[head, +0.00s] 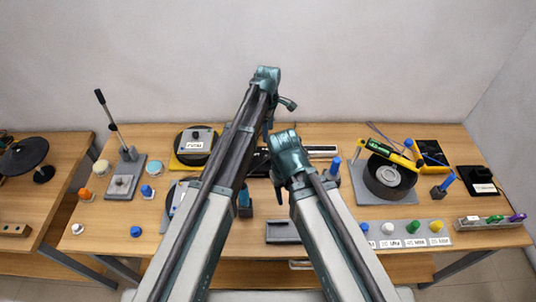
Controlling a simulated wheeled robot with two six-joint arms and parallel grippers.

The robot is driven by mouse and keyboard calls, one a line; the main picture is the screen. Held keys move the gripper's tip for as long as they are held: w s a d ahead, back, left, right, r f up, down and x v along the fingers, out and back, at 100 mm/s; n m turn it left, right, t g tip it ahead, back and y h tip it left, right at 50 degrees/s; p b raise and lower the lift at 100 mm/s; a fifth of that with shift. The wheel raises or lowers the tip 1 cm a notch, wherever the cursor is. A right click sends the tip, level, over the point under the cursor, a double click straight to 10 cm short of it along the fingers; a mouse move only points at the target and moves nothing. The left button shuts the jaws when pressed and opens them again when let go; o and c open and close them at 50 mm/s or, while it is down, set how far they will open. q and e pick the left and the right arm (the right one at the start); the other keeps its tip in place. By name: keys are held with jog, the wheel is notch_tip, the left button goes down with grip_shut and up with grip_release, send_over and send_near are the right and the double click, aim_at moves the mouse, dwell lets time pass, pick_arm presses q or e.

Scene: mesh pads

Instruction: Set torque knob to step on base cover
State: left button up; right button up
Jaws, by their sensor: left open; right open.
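A green, yellow and black driver-like tool (388,152) lies slanted across a black round part (390,178) at the right; I cannot make out a torque knob or step marks on it. I cannot tell which part is the base cover; a labelled grey block (196,142) sits on a black disc on a yellow pad at the left. My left gripper (268,132) hangs over the middle back of the table, small and partly hidden by its arm. My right gripper (279,194) points down over the table's middle, lower in the picture. Both are open, with nothing visible in them.
The wooden table (340,235) holds a lever stand (128,154) at the left, a grey tray (283,231) at front centre, and a rack of coloured knobs (408,233) at front right. My arms hide much of the centre.

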aim_at(268, 156)
pick_arm(q)
jog(key=shift+f, duration=0.15)
pick_arm(e)
jog(key=shift+f, duration=0.1)
pick_arm(q)
notch_tip(268, 156, down, 14)
jog(key=b, duration=1.4)
pick_arm(e)
notch_tip(268, 156, down, 14)
jog(key=shift+r, duration=0.15)
pick_arm(q)
jog(key=shift+r, duration=0.2)
grip_shut()
